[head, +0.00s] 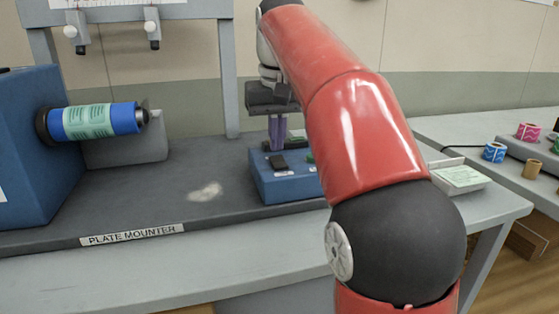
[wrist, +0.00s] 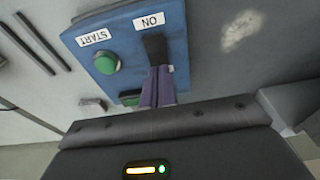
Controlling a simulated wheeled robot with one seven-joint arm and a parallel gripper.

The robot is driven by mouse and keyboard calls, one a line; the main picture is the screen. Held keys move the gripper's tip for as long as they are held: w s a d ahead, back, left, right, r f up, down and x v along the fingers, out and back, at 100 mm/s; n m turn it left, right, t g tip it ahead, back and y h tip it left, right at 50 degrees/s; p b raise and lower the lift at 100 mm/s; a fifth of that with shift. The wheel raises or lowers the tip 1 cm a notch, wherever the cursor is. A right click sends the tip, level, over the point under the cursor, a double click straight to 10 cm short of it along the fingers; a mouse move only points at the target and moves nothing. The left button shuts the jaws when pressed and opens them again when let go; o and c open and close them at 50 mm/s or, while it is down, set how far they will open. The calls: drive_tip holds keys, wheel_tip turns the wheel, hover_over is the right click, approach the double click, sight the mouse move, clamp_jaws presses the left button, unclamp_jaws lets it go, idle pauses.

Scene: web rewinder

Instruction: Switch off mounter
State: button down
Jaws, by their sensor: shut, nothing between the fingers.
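The plate mounter (head: 60,244) carries a blue control box (head: 262,190) on its grey bed; the box also fills the upper middle of the wrist view (wrist: 92,38). A black switch lever (head: 278,162) stands on the box; in the wrist view it (wrist: 154,46) lies beside the ON label (wrist: 149,20). A green button (wrist: 107,63) sits beside the START label (wrist: 94,38). My gripper (head: 277,148) is shut and empty, purple fingers pointing down over the box. In the wrist view its tips (wrist: 158,70) overlap the lever's near end; whether they touch is unclear.
A blue cylinder with a green printed plate (head: 90,121) sticks out from the mounter's blue housing (head: 30,150) at left. A tray of green sheets (head: 460,178) stands right of my arm. Small rolls (head: 494,152) lie on the right table. The bed left of the box is clear.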

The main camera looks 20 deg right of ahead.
sight(277, 158)
drive_tip(key=shift+f+b, duration=0.65)
drive_tip(key=shift+f, duration=0.2)
idle(0.6)
wheel_tip(277, 158, up, 3)
drive_tip(key=p, duration=0.3)
drive_tip(key=shift+f, duration=0.1)
drive_tip(key=shift+r, duration=2.1)
